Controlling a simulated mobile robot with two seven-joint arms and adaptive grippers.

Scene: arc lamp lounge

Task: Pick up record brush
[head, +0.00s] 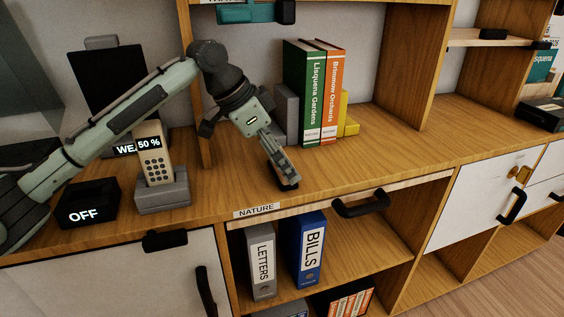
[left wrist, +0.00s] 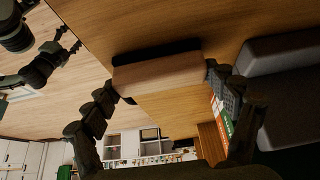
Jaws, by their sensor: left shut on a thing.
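My left gripper (head: 284,172) points down over the wooden cabinet top, near its front edge. In the left wrist view its two fingers (left wrist: 168,82) are on either end of the record brush (left wrist: 158,73), a tan wooden block with a black pad (left wrist: 157,50) along one side. The gripper is shut on the brush. In the head view the brush is mostly hidden behind the fingers, so I cannot tell whether it touches the wood. A dark jointed shape that looks like my right gripper (left wrist: 66,42) shows at the left of the wrist view; its jaws are unclear.
Green and orange books (head: 316,92) stand beside grey bookends (head: 286,115) behind the gripper. A phone in a grey dock (head: 163,195) and a black OFF box (head: 88,203) are to the left. A black handle (head: 360,205) juts from the front edge. The top right of the books is clear.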

